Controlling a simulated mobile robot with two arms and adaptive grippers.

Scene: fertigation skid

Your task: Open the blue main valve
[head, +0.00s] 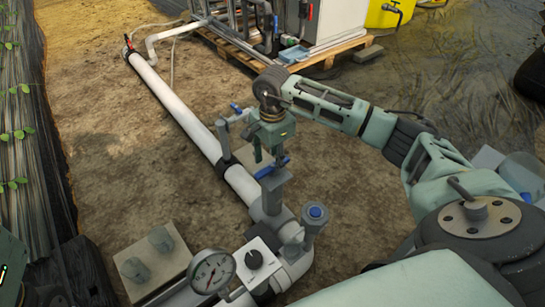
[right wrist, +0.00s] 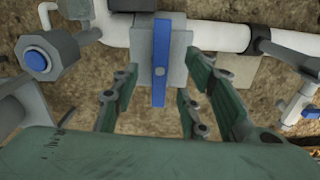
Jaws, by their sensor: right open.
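The blue main valve (right wrist: 161,62) has a flat blue lever on a grey square body, set on the white pipe. The lever lies across the pipe's line. In the head view the blue lever (head: 272,168) shows just under my right gripper (head: 265,153), which points down over it. In the right wrist view my right gripper (right wrist: 158,90) is open, with the lever between and beyond its fingers. I see no contact with the lever. My left gripper is not recognisable in either view.
A pressure gauge (head: 213,271) and a black knob on a white block (head: 256,258) stand nearer. A blue-capped fitting (head: 315,214) is right of the valve. A smaller blue-handled valve (head: 236,109) lies behind. Equipment stands on a wooden pallet (head: 280,62). Bare soil lies left of the pipe.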

